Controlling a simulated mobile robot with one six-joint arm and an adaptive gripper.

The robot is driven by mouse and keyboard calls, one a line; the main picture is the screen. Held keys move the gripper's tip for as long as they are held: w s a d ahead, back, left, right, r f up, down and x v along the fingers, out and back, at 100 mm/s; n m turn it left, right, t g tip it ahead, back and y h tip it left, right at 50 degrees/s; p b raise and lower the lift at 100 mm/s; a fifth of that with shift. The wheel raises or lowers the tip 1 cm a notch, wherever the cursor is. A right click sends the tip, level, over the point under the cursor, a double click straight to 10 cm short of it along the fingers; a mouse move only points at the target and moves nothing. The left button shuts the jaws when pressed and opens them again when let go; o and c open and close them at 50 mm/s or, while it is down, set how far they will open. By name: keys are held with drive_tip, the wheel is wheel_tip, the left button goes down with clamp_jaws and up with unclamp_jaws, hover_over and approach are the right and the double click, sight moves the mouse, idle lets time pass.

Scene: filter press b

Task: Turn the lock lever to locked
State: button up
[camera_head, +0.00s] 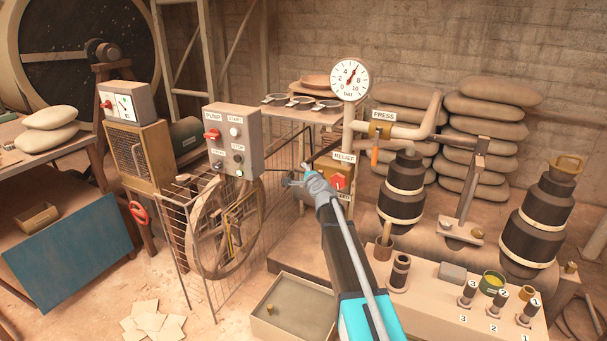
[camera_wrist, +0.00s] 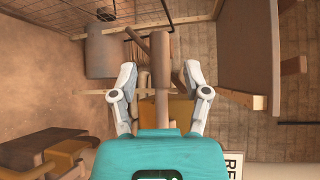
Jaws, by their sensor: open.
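My gripper (camera_head: 298,177) is open, in front of the wire guard and left of the box marked RELIEF (camera_head: 341,172). In the wrist view my gripper (camera_wrist: 159,71) has its two fingers apart, with a narrow brown bar (camera_wrist: 160,103) showing between them. The bar has a thicker, darker upper part. I cannot tell whether this bar is the lock lever, or whether it lies between the fingertips or beyond them. No lever marked as a lock can be made out in the head view, where my arm and gripper hide part of the area.
The PUMP panel (camera_head: 232,142) stands left of my gripper, above the wire guard (camera_head: 186,240) around a spoked wheel. The pressure gauge (camera_head: 350,79) and an orange-handled PRESS valve (camera_head: 374,154) are behind and to the right. A shallow tray (camera_head: 264,322) and a bench (camera_head: 432,300) stand in front.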

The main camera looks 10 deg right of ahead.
drive_tip(key=shift+x, duration=0.95)
clamp_jaws()
drive_tip(key=shift+d, duration=0.15)
